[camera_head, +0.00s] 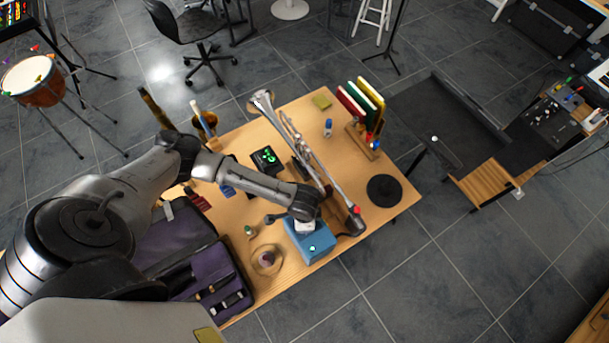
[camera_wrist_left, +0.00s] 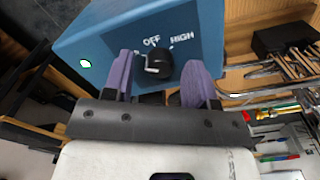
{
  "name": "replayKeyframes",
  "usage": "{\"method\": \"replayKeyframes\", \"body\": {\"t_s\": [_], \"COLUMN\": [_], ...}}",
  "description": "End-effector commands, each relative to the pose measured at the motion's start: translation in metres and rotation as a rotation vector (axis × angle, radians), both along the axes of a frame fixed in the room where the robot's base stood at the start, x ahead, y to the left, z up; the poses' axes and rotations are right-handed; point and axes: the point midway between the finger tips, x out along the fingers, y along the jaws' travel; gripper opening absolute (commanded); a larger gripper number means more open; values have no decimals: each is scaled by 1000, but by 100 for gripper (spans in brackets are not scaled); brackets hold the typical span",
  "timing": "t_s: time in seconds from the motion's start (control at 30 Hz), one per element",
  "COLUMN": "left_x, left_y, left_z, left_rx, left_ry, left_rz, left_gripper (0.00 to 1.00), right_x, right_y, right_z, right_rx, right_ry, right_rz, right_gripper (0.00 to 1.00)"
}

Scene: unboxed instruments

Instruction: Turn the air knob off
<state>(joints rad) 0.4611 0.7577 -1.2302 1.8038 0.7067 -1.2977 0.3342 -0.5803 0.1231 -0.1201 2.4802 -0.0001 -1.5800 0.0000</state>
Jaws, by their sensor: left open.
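A blue box (camera_head: 313,243) stands near the front edge of the wooden table, with a lit green light. In the left wrist view, the blue box (camera_wrist_left: 220,15) fills the top, with its green light (camera_wrist_left: 85,63) lit at the left. The black knob (camera_wrist_left: 161,65) sits below the words OFF and HIGH; its pale mark is on its left side, away from OFF. My left gripper (camera_wrist_left: 157,72) is open, its purple fingers on either side of the knob; contact is unclear. The left finger partly hides a label. In the head view, my left gripper (camera_head: 304,226) is over the box. My right gripper is not in view.
A long silver instrument (camera_head: 305,150) lies just behind the box. A purple-lined case (camera_head: 180,240), a round tan item (camera_head: 267,259) and a black disc (camera_head: 384,190) are also on the table (camera_head: 235,210). Upright books (camera_head: 362,105) stand at the back right.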

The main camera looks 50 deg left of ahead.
Motion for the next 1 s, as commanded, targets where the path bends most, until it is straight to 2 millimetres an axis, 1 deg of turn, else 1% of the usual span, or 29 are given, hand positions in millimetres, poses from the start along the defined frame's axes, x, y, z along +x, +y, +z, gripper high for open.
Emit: {"method": "replayKeyframes", "body": {"t_s": [0.1, 0.4, 0.9, 1.0], "left_x": [0, 0, 0, 0], "left_y": [0, 0, 0, 0], "left_z": [-4, -4, -4, -4], "left_rx": [1, 0, 0, 0], "left_ry": [0, 0, 0, 0], "left_rz": [0, -1, 0, -2], "left_gripper": [52, 51, 3, 3], "right_x": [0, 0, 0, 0], "right_y": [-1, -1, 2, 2], "right_z": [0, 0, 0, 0], "right_rx": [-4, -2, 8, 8], "right_ry": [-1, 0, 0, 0], "right_rz": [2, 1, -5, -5], "right_gripper": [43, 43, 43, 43]}}
